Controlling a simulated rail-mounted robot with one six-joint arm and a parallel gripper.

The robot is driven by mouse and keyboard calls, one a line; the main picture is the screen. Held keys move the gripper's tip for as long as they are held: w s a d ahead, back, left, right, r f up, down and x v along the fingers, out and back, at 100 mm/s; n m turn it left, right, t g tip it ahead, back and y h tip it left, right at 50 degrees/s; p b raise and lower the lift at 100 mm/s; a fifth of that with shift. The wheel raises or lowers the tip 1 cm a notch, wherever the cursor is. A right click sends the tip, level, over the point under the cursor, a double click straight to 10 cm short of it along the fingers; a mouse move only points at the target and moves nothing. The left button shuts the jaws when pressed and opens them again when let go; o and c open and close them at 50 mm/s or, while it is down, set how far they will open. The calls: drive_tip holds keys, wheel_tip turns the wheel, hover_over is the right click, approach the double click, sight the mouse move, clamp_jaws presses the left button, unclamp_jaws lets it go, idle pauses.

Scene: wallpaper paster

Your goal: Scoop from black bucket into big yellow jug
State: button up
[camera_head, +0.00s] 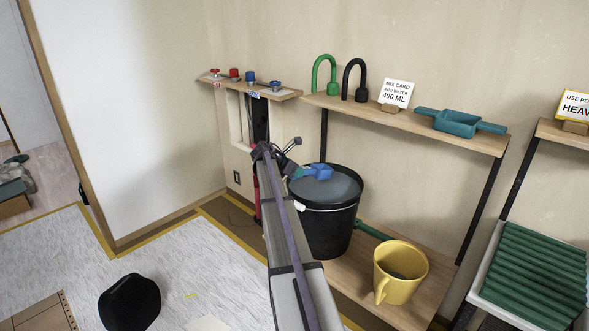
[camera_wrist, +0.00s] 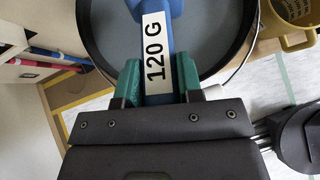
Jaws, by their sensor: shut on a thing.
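The black bucket (camera_head: 325,225) stands on the low wooden shelf, with grey material inside. My gripper (camera_head: 298,173) is over its left part, its teal fingers shut on the handle of a blue scoop (camera_head: 319,172). The scoop's head is over the grey material; I cannot tell whether it touches it or what it holds. In the wrist view, the handle label reads "120 G" (camera_wrist: 155,50) between the fingers (camera_wrist: 159,72), within the bucket's rim (camera_wrist: 92,45).
The upper shelf (camera_head: 450,134) holds green and black hooked pieces (camera_head: 324,72), a "400 ML" card (camera_head: 396,93) and a teal two-handled tray (camera_head: 460,121). A green ribbed tray (camera_head: 530,275) is at right.

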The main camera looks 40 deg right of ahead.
wheel_tip(320, 180, down, 7)
drive_tip(key=d+b, duration=0.2)
drive_tip(key=b, duration=0.3)
drive_tip(key=shift+s+d+y+b, duration=0.2)
drive_tip(key=shift+d+y+b, duration=0.1)
drive_tip(key=shift+y, duration=0.1)
drive_tip(key=shift+a+r, duration=0.1)
idle(0.5)
drive_tip(key=shift+h, duration=0.6)
drive_tip(key=r+p, duration=0.2)
drive_tip(key=r, duration=0.2)
drive_tip(key=shift+w+a+p, duration=0.1)
drive_tip(key=shift+a+p, duration=0.25)
drive_tip(key=shift+p, duration=0.05)
drive_tip(key=r+h, duration=0.1)
drive_tip(key=a+r+h, duration=0.1)
drive_tip(key=r, duration=0.1)
drive_tip(key=shift+w+g+h+b, duration=0.1)
drive_tip(key=shift+g+h+b, duration=0.2)
drive_tip(key=shift+h+b, duration=0.1)
